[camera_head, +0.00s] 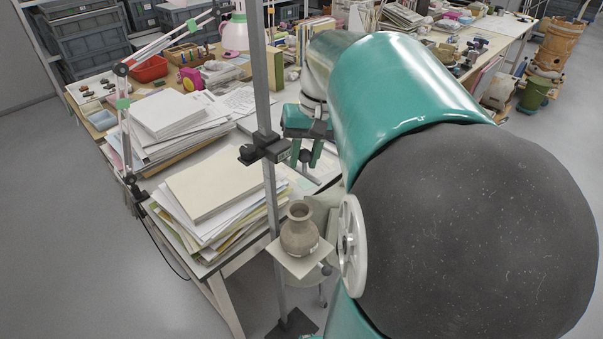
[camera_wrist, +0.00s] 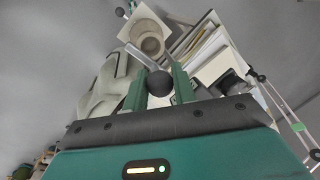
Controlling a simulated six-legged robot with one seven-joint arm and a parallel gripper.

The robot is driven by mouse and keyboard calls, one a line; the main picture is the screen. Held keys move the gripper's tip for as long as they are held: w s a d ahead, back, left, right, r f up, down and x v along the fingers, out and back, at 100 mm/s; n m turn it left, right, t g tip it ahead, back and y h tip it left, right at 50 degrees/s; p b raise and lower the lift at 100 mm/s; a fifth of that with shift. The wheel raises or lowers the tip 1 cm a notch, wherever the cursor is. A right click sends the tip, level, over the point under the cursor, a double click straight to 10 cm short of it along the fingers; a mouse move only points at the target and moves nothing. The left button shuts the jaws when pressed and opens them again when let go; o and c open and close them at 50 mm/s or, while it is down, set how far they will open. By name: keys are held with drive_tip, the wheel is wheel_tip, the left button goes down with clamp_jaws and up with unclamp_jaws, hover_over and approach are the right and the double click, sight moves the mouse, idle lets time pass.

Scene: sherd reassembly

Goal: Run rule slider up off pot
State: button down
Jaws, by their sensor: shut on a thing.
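The rule (camera_head: 262,85) is a grey upright post with a dark foot on the floor. Its slider (camera_head: 264,149) is a dark block with a knob, partway up the post. The pot (camera_head: 299,232), brown and narrow-necked, stands upright on a small pale square stand beside the post. In the head view the slider appears above the pot's rim, with a visible gap. My gripper (camera_head: 304,156) has green fingers, closed on a dark round knob (camera_wrist: 159,83) to the right of the slider block. The pot's round mouth (camera_wrist: 150,43) shows beyond the knob in the wrist view.
A table behind the post carries paper stacks (camera_head: 212,185), a red tray (camera_head: 149,69) and a jointed lamp arm (camera_head: 122,110). The paper stacks lie close to the post's left. My arm hides much of the right side. Grey floor is clear at the left.

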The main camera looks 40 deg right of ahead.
drive_tip(key=shift+r, duration=0.4)
drive_tip(key=c, duration=1.2)
unclamp_jaws()
drive_tip(key=r, duration=0.4)
drive_tip(key=s+d+r, duration=0.1)
drive_tip(key=r, duration=0.4)
drive_tip(key=d+r, duration=0.1)
drive_tip(key=r, duration=0.3)
drive_tip(key=shift+s+d+r, duration=0.15)
drive_tip(key=shift+s+r, duration=0.05)
drive_tip(key=shift+r, duration=0.05)
